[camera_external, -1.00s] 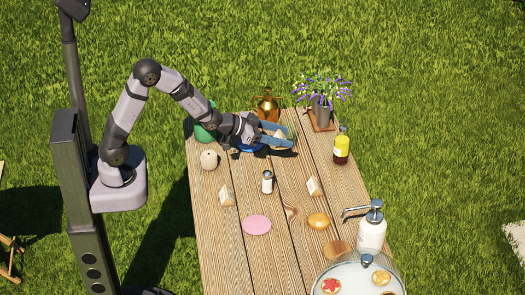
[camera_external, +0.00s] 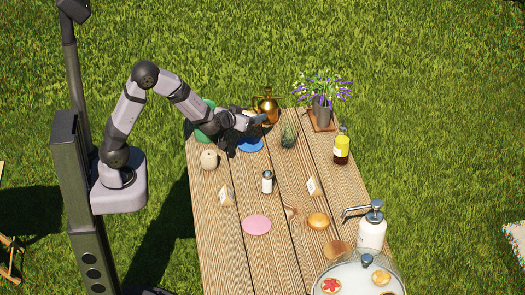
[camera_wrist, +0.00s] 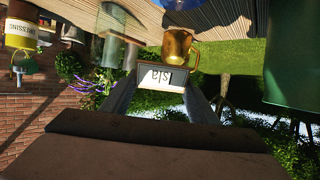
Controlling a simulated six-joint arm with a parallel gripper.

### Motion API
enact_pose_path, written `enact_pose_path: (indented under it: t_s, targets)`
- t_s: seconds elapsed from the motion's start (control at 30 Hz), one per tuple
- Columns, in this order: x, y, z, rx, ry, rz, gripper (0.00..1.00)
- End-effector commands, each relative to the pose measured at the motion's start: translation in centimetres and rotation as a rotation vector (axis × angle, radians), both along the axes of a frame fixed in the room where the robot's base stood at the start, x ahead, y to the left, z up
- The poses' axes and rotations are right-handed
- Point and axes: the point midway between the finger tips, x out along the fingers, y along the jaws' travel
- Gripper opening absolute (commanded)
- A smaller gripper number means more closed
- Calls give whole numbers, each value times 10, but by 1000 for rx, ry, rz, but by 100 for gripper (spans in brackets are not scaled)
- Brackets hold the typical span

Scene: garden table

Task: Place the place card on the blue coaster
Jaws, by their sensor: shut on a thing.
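My gripper (camera_external: 262,119) is shut on a small place card, which shows upside down between the fingers in the wrist view (camera_wrist: 162,77), with a white lettered face and a dark edge. In the external view the gripper is low over the far left of the table, and the card is hard to make out there. The blue coaster (camera_external: 250,145) lies flat and bare on the wood, just in front of the gripper in the picture. The card is apart from the coaster.
A gold pitcher (camera_external: 267,105) stands close behind the gripper, and a glass (camera_external: 288,134) to the coaster's right. A green object (camera_external: 206,123) and a round beige pot (camera_external: 209,159) are left.

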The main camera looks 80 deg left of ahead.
Motion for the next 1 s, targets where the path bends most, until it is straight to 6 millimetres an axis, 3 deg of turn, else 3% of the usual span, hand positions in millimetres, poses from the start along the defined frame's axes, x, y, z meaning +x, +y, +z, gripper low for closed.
enact_pose_path:
  t_s: [0.37, 0.73, 1.0]
  targets:
    - [-4, 4, -1, -1, -3, -36, 32]
    - [-4, 3, -48, -1, 2, -37, 32]
    - [-3, 3, -58, 0, -3, -37, 32]
